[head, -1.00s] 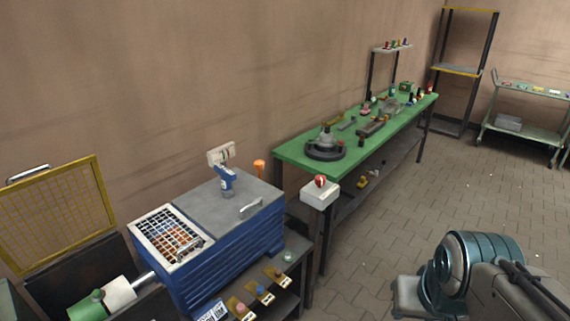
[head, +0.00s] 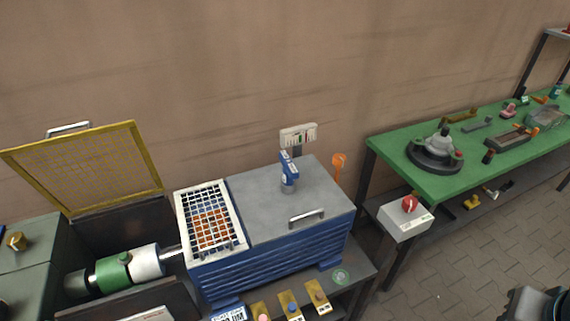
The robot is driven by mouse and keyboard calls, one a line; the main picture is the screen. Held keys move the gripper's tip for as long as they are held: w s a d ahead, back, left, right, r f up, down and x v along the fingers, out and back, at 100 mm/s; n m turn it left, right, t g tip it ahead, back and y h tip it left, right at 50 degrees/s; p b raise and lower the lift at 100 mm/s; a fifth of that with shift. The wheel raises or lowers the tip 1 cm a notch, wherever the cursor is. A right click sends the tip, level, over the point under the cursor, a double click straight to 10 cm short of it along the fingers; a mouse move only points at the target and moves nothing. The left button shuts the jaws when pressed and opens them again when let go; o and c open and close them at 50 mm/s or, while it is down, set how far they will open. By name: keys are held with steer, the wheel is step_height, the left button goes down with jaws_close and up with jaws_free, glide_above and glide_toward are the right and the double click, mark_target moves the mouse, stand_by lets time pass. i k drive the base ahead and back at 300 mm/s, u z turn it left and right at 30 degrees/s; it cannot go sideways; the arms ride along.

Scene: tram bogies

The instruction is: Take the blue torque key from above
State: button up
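The piece that looks most like the blue torque key (head: 292,308) is a small blue-topped knob on a brass plate, at the bottom edge of the head view. It is the middle one of three such plates on the dark shelf (head: 352,285) in front of the blue ribbed cabinet. A pink-topped knob (head: 264,318) is to its left, partly cut off by the frame edge. An orange-brown knob (head: 318,297) is to its right. My gripper is out of view; only a dark part of my arm shows at the lower right corner.
The blue cabinet (head: 270,262) stands directly behind the plates, with a white grid, a handle and a blue-and-white bottle (head: 289,172) on top. A white box with a red knob (head: 404,219) and a green bench (head: 385,155) stand to the right. Open floor lies at lower right.

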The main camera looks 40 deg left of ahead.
mark_target(290, 172)
steer(key=u, duration=0.7)
steer(key=i, duration=0.85)
steer(key=u, duration=0.8)
